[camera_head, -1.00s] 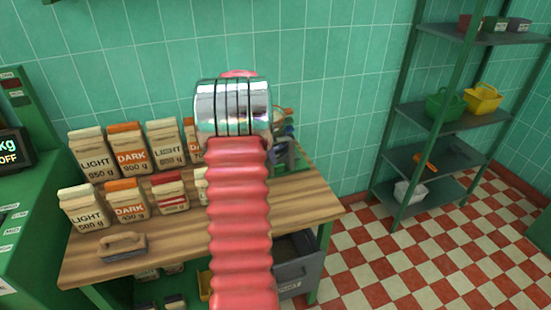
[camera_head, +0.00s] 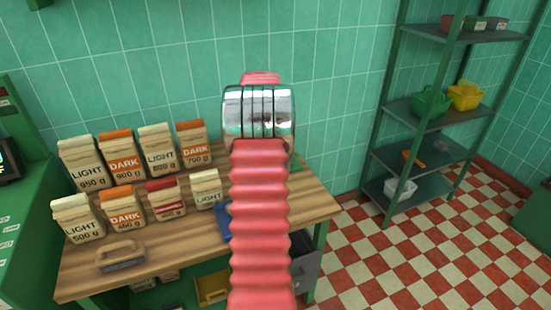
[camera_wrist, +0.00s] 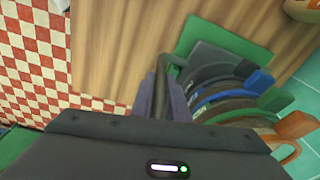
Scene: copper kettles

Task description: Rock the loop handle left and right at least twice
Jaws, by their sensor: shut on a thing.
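In the wrist view my gripper (camera_wrist: 165,100) is shut on a dark bar, which I take to be part of the loop handle (camera_wrist: 160,80). The bar stands at the edge of a green base (camera_wrist: 225,42) on the wooden bench. Several curved pieces in grey, blue (camera_wrist: 258,82) and orange (camera_wrist: 293,126) stand in a row beside it. How the held bar joins them is unclear, as the jaw and wrist housing cover the lower part. In the head view my arm hides the gripper and the handle.
The wooden bench (camera_head: 180,245) carries several light and dark bags (camera_head: 124,152) at the left and a wooden-handled block (camera_head: 120,255) in front. A green shelf rack (camera_head: 445,115) stands at the right. The checked floor (camera_head: 400,255) between is clear.

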